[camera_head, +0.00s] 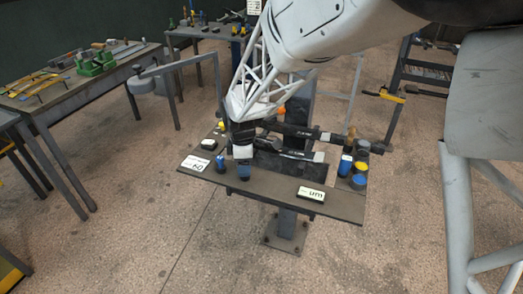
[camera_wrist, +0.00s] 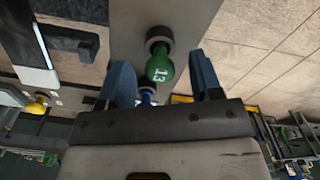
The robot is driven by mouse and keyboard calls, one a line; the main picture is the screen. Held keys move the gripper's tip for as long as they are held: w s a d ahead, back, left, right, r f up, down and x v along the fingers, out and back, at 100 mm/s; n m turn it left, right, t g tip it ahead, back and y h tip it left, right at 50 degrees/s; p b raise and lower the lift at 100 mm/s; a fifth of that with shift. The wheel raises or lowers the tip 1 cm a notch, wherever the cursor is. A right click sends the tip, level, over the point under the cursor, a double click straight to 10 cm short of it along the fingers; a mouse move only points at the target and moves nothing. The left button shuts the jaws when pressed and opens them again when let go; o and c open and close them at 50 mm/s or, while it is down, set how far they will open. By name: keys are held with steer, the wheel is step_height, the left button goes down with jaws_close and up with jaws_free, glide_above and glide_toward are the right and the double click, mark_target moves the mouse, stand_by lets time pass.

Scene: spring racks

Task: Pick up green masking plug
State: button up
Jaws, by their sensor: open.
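My gripper (camera_wrist: 160,65) is open, with one blue finger on each side of the plug and visible gaps between. In the head view my gripper (camera_head: 244,168) is low over the front left part of the small rack table (camera_head: 265,195). The green plug cannot be made out there, apparently hidden by the gripper.
A blue item (camera_head: 221,162) stands left of my gripper, and a white label (camera_head: 195,163) lies at the left edge. A label block (camera_head: 311,194) lies at the front right. Blue and yellow cylinders (camera_head: 358,180) stand at the right end. Dark bars (camera_head: 290,150) lie behind.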

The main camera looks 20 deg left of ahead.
steer(key=shift+f, duration=0.55)
steer(key=c, duration=1)
steer(key=shift+r, duration=0.15)
steer(key=shift+r, duration=1.45)
steer(key=shift+s+d+r, duration=0.2)
steer(key=shift+s, duration=0.05)
steer(key=s+d, duration=0.3)
steer(key=s, duration=0.1)
steer(key=s+d+r, duration=0.1)
steer(key=s+d, duration=0.6)
steer(key=shift+s+r, duration=0.25)
steer(key=shift+s, duration=0.05)
